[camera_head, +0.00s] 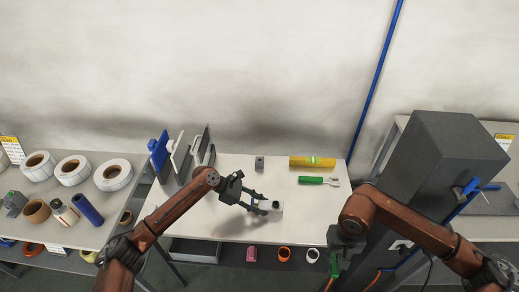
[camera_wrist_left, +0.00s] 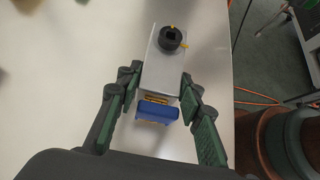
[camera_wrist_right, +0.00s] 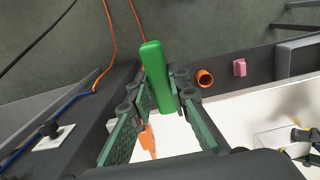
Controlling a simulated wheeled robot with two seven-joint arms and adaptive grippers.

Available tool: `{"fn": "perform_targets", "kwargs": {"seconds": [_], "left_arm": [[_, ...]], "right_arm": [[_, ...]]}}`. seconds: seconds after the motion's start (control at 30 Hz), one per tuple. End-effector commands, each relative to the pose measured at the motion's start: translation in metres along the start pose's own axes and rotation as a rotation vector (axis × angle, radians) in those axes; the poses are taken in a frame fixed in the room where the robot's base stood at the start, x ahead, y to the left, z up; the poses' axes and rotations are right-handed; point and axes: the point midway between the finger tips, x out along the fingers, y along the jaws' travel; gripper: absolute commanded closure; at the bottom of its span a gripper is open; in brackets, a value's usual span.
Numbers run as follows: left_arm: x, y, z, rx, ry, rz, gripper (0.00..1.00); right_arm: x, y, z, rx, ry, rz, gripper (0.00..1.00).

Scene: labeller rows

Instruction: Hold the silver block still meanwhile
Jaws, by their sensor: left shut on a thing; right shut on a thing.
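The silver block (camera_head: 276,212) is on the white table near its front edge, with a black round knob on top. In the left wrist view the silver block (camera_wrist_left: 163,72) has a blue part at its near end. My left gripper (camera_head: 264,204) is shut on the silver block, a finger along each side. The block also shows at the lower right of the right wrist view (camera_wrist_right: 272,140). My right gripper (camera_head: 338,255) is shut on a green handle (camera_wrist_right: 154,72) off the table's right front corner. An orange part shows below the handle between the fingers.
A yellow roll (camera_head: 312,162), a green tool (camera_head: 312,180) and a small grey block (camera_head: 259,162) lie at the table's back. Upright panels (camera_head: 178,155) stand at its left. A dark grey cabinet (camera_head: 440,155) rises at the right. Small coloured items sit on a shelf below the front edge.

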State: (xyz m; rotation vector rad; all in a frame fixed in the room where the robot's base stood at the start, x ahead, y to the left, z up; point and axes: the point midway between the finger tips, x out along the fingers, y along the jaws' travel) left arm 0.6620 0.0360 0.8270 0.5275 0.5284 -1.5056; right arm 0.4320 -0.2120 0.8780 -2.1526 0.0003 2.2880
Motion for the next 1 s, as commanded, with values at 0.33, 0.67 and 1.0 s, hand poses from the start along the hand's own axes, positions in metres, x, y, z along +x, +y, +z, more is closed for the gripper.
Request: {"fn": "perform_targets", "kwargs": {"seconds": [0.33, 0.67, 1.0], "left_arm": [[-0.0005, 0.0003, 0.0003, 0.001, 0.000, 0.001, 1.00], [-0.0001, 0.0001, 0.0001, 0.001, 0.000, 0.000, 1.00], [0.0005, -0.0001, -0.0008, 0.000, 0.000, 0.000, 1.00]], "right_arm": [[-0.0006, 0.0000, 0.0000, 0.000, 0.000, 0.000, 1.00], [-0.0037, 0.0000, 0.0003, 0.000, 0.002, 0.000, 1.00], [-0.0069, 0.0000, 0.0006, 0.000, 0.004, 0.000, 1.00]]}}
